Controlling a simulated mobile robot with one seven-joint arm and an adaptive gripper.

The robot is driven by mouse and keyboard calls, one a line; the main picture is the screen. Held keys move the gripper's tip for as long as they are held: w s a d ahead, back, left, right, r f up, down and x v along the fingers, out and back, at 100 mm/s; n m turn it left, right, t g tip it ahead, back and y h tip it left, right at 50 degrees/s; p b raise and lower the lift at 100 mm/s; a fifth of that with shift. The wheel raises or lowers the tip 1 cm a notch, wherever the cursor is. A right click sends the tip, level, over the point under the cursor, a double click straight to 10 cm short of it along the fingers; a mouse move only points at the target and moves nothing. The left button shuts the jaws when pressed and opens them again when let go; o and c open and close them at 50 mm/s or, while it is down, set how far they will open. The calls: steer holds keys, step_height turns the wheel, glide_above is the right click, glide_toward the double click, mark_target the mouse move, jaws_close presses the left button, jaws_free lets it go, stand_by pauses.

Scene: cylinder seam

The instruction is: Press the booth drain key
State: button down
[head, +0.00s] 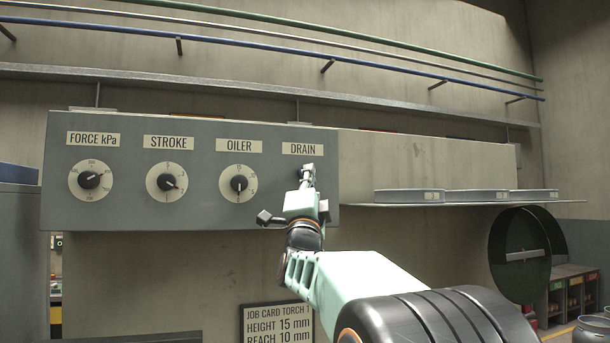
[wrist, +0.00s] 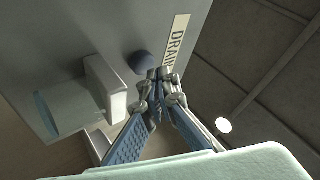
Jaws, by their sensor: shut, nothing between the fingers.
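The grey control panel (head: 205,205) carries a white DRAIN label (head: 302,149) at its right end. The label also shows in the wrist view (wrist: 176,40). A dark blue round drain key (wrist: 143,62) sits on the panel beside the label in the wrist view. In the head view my gripper largely covers the spot below the label. My gripper (head: 307,169) is shut and empty, with its tips just under the label. In the wrist view the fingertips (wrist: 165,73) are close beside the key, to its right. I cannot tell whether they touch the key or the panel.
Three dials, FORCE kPa (head: 91,181), STROKE (head: 167,183) and OILER (head: 239,184), are left of my gripper. A shelf (head: 470,203) with grey trays juts out at right. A job card (head: 277,322) hangs below the panel. Pipes (head: 300,61) run along the wall above.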

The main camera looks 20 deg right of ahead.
steer(key=shift+w, duration=0.7)
stand_by(0.7)
steer(key=shift+s+f+b, duration=0.1)
steer(key=shift+s+b, duration=0.05)
steer(key=shift+b, duration=0.15)
steer(key=shift+s, duration=0.15)
steer(key=shift+s+f+b, duration=0.1)
steer(key=shift+s+b, duration=0.35)
steer(key=shift+b, duration=0.35)
steer(key=shift+s, duration=0.2)
steer(key=s+b, duration=0.4)
steer(key=s, duration=0.1)
steer(key=shift+b, duration=0.35)
